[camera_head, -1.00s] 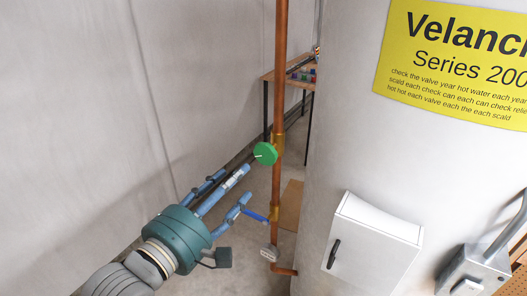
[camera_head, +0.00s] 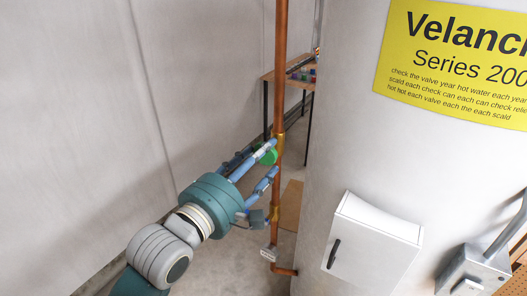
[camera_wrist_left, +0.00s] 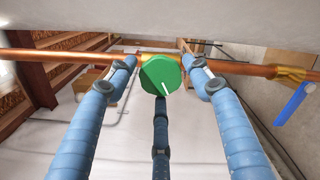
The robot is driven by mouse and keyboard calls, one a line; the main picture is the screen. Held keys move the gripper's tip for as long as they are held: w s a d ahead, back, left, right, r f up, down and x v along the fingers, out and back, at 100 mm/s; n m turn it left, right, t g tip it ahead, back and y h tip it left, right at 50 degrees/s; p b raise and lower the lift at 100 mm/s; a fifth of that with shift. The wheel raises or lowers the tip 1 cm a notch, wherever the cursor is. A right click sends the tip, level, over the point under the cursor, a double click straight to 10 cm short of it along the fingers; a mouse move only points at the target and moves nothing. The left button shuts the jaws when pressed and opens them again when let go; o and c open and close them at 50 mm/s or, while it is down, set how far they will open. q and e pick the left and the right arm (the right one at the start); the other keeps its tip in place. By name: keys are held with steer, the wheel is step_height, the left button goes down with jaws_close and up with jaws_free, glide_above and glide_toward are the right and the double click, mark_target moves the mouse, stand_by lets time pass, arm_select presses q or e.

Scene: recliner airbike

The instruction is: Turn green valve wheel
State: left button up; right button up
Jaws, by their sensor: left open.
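The green valve wheel (camera_wrist_left: 161,75) sits on a brass fitting of the copper pipe, with a white mark on its face. In the head view the green valve wheel (camera_head: 269,156) is partly hidden by my left gripper's fingers. My left gripper (camera_head: 267,162) is open, its blue fingers reaching to the pipe. In the left wrist view my left gripper (camera_wrist_left: 160,72) has fingers on both sides of the wheel and a third finger below it. I cannot tell whether they touch the wheel. My right gripper is not in view.
The vertical copper pipe (camera_head: 281,60) runs beside the wall. A blue lever handle (camera_wrist_left: 294,103) is on a lower brass fitting. A white box (camera_head: 373,246) and a yellow sign (camera_head: 455,65) are on the right. A small table (camera_head: 268,77) stands behind.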

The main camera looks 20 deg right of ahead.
arm_select(q)
steer(key=shift+w+f, duration=0.1)
steer(key=c, duration=0.7)
steer(key=n+p, duration=0.3)
steer(key=p, duration=0.1)
steer(key=shift+c, duration=0.2)
steer(key=shift+f+n+p, duration=0.1)
steer(key=shift+n+p, duration=1.8)
steer(key=shift+p, duration=0.35)
